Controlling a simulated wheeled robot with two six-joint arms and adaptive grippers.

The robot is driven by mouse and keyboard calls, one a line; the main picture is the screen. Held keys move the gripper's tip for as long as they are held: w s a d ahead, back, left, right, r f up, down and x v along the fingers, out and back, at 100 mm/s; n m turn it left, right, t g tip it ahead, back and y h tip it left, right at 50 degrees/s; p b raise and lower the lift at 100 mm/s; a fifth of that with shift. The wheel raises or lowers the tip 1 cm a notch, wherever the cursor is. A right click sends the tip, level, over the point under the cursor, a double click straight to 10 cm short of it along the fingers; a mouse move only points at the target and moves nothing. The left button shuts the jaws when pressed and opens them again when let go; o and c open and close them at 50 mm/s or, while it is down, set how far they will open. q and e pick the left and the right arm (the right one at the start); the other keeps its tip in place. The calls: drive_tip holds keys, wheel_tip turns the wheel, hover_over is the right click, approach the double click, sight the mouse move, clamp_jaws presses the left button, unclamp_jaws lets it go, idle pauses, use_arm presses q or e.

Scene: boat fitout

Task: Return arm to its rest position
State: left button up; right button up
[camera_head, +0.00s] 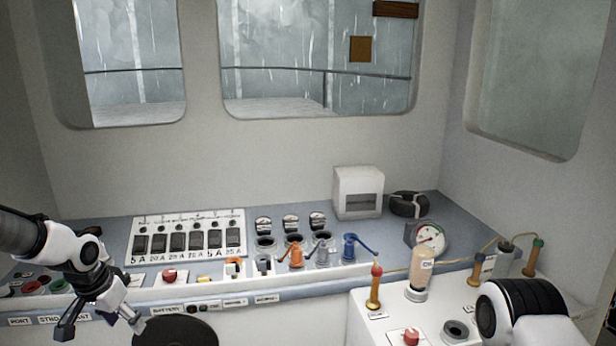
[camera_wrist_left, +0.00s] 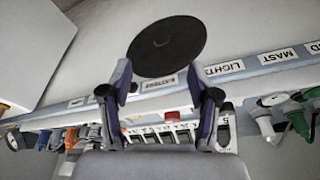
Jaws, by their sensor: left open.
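My left arm comes in from the left edge in the head view. Its gripper (camera_head: 100,326) is open and empty, in front of the console's left part. In the left wrist view the two fingers of this gripper (camera_wrist_left: 160,70) are spread wide with nothing between them. A dark round disc (camera_head: 176,332) is to the right of the gripper in the head view; in the wrist view it shows beyond the fingertips (camera_wrist_left: 167,46). A white and black link of my right arm (camera_head: 525,308) shows at the lower right; its gripper is out of view.
The console (camera_head: 300,278) carries a breaker panel (camera_head: 188,238), several gauges, and orange and blue levers. A white box (camera_head: 357,193) and a black coiled item (camera_head: 409,204) stand at its back.

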use_arm(q)
drive_tip(key=s+d+f+g+b, duration=0.25)
drive_tip(key=s+f, duration=0.35)
drive_tip(key=f, duration=0.5)
drive_tip(key=s+d+f+g+b, duration=0.2)
drive_tip(key=s+d+f+b, duration=0.15)
drive_tip(key=s+f, duration=0.45)
drive_tip(key=s+d+f+g+b, duration=0.25)
drive_tip(key=s+f, duration=0.25)
drive_tip(key=f, duration=0.8)
drive_tip(key=s+d+f+b, duration=0.1)
drive_tip(key=s+d+f, duration=0.15)
drive_tip(key=s, duration=0.35)
drive_tip(key=s+d+f+n+t+b, duration=0.1)
drive_tip(key=s+d+f+b, duration=0.1)
drive_tip(key=s+f, duration=0.25)
drive_tip(key=s+d+f+b, duration=0.1)
drive_tip(key=s+d+f, duration=0.15)
drive_tip(key=s, duration=0.35)
drive_tip(key=w+t, duration=0.1)
drive_tip(key=w+a+n+t, duration=0.1)
drive_tip(key=w+t, duration=0.1)
drive_tip(key=shift+w+a+f+n+y, duration=0.1)
drive_tip(key=shift+w+a+n+y, duration=0.1)
drive_tip(key=shift+w+n+y, duration=0.1)
